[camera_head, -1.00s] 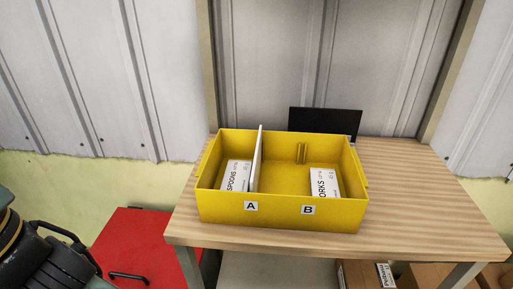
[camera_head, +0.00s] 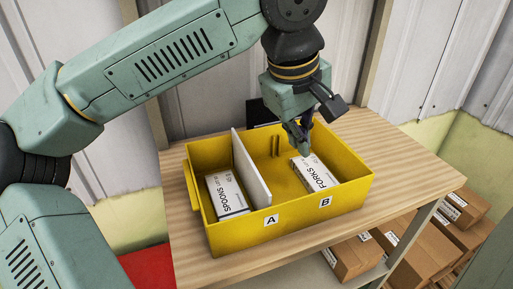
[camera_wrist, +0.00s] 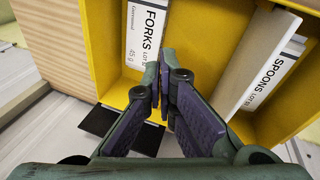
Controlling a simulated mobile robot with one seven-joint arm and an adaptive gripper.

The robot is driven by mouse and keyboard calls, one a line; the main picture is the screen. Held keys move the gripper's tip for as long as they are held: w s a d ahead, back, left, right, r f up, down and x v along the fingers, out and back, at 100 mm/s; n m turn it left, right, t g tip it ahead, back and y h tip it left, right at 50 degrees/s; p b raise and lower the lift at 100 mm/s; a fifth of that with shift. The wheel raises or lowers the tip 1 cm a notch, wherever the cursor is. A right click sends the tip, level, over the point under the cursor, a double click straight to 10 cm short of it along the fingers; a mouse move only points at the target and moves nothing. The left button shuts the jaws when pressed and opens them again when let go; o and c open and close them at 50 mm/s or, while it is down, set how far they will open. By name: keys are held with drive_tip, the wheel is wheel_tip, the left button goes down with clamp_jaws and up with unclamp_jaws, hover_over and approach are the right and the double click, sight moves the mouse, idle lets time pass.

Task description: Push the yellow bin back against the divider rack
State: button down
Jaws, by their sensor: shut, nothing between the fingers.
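The yellow bin (camera_head: 300,219) sits on the wooden table in the head view, its labelled A and B side facing me. A white panel (camera_head: 250,168) splits it, with a SPOONS box (camera_head: 227,195) in A and a FORKS box (camera_head: 314,173) in B. The black divider rack (camera_head: 258,112) stands behind the bin, mostly hidden by the bin and arm. My gripper (camera_head: 304,150) is shut and empty, pointing down over the back of compartment B. In the wrist view my gripper (camera_wrist: 160,112) shows near the bin's back wall; contact cannot be told.
The wooden table (camera_head: 400,160) has free room right of the bin and a strip in front. Cardboard boxes (camera_head: 425,262) are below and right of it. A corrugated wall and post rise behind. Black plates (camera_wrist: 97,120) show beside the bin in the wrist view.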

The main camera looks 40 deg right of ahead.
sight(251, 139)
drive_tip(key=w+f+y, duration=0.1)
drive_tip(key=w+f, duration=0.1)
drive_tip(key=f, duration=0.1)
drive_tip(key=w+a+f+t+y, duration=0.1)
drive_tip(key=w+f, duration=0.1)
drive_tip(key=f, duration=0.1)
drive_tip(key=w+a+f+t+y+p, duration=0.1)
drive_tip(key=w+f, duration=0.1)
drive_tip(key=f, duration=0.1)
drive_tip(key=shift+w+f, duration=0.25)
drive_tip(key=shift+f, duration=0.1)
drive_tip(key=w, duration=0.2)
drive_tip(key=w+p, duration=0.1)
drive_tip(key=shift+w+d+f, duration=0.1)
drive_tip(key=shift+d+f, duration=0.15)
drive_tip(key=shift+w+f, duration=0.1)
drive_tip(key=shift+w, duration=0.4)
drive_tip(key=shift+w+d, duration=0.15)
drive_tip(key=shift+w, duration=0.8)
drive_tip(key=shift+w+d, duration=0.1)
drive_tip(key=shift+w, duration=0.85)
